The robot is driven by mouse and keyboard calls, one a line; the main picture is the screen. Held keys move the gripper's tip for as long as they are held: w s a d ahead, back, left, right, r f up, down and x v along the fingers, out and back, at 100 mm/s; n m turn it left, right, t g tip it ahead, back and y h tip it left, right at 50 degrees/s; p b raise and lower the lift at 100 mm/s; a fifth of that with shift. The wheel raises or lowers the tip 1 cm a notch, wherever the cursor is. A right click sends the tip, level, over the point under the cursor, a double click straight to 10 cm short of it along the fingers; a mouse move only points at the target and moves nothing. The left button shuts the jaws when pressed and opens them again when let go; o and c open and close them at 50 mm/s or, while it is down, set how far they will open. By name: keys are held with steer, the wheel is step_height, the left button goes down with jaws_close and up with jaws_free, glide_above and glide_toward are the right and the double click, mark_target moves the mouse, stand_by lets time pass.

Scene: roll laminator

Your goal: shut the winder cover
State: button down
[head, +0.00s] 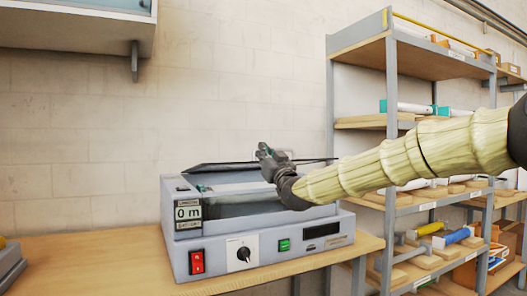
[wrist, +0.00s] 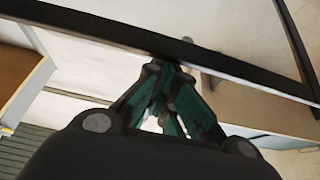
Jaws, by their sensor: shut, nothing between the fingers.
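The winder cover (head: 225,164) is a clear panel in a thin dark frame on top of the grey laminator (head: 220,243). It stands raised at the machine's back, its dark edge seen nearly edge-on. In the wrist view the cover's dark frame (wrist: 235,67) crosses the upper picture, with another frame bar at the right. My gripper (head: 264,151) is above the machine, close to the cover's edge and partly hiding it. Its shut, empty green-padded fingers (wrist: 162,72) reach the frame bar in the wrist view; whether they touch it I cannot tell.
A shelf rack (head: 391,110) with rolls is at right; a wall cabinet (head: 75,27) hangs upper left.

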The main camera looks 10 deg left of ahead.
steer(key=shift+s+d+f+b, duration=0.1)
steer(key=shift+s+f+b, duration=0.1)
steer(key=shift+f+b, duration=0.9)
steer(key=shift+s+d+f+b, duration=0.15)
steer(key=shift+f+b, duration=0.3)
steer(key=shift+f, duration=1.25)
steer(key=shift+a, duration=0.1)
